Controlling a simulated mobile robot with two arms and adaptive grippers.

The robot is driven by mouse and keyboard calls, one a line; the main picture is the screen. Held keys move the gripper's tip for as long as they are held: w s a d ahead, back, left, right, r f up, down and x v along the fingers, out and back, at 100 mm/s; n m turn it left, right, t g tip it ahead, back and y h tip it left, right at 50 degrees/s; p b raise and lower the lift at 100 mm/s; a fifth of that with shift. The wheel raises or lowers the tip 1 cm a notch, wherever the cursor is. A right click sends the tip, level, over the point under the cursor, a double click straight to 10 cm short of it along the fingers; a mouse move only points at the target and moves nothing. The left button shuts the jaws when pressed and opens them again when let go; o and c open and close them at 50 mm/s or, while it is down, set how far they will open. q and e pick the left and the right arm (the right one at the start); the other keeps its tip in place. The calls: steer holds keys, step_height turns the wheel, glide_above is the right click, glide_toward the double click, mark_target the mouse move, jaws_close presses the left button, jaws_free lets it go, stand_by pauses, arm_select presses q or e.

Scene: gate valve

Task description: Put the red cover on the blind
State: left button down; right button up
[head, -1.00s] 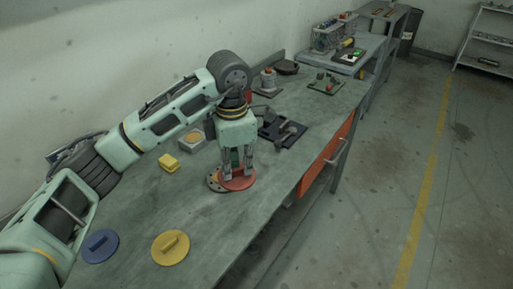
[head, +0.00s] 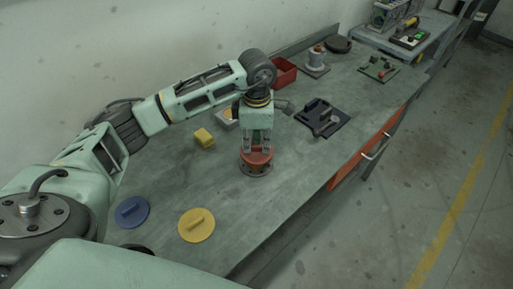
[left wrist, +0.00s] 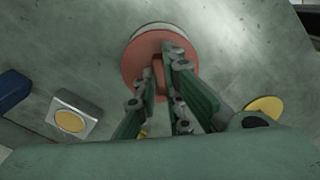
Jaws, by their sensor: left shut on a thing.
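My left gripper (head: 257,148) points down and is shut on the raised grip of the round red cover (head: 247,160). The cover is over the dark, round blind (head: 258,173) on the workbench, and the blind's rim with holes shows below its front edge. In the left wrist view the fingers (left wrist: 163,88) hold the cover (left wrist: 132,68), and a pale rim of the blind (left wrist: 150,29) shows past its far side. I cannot tell whether the cover touches the blind or is slightly above it. My right gripper is not in view.
On the workbench (head: 300,190) lie a yellow disc (head: 197,228), a blue disc (head: 131,212) and a yellow block (head: 204,138). Bare bench lies right of the blind.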

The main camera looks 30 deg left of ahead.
mark_target(256, 150)
arm_select(q)
steer(key=shift+f, duration=0.3)
step_height(256, 150, down, 2)
steer(key=shift+s+f+p, duration=0.1)
steer(key=shift+f+p, duration=0.15)
steer(key=shift+p, duration=0.55)
steer(key=shift+f, duration=0.6)
steer(key=c, duration=1.8)
jaws_free()
steer(key=shift+c, duration=0.2)
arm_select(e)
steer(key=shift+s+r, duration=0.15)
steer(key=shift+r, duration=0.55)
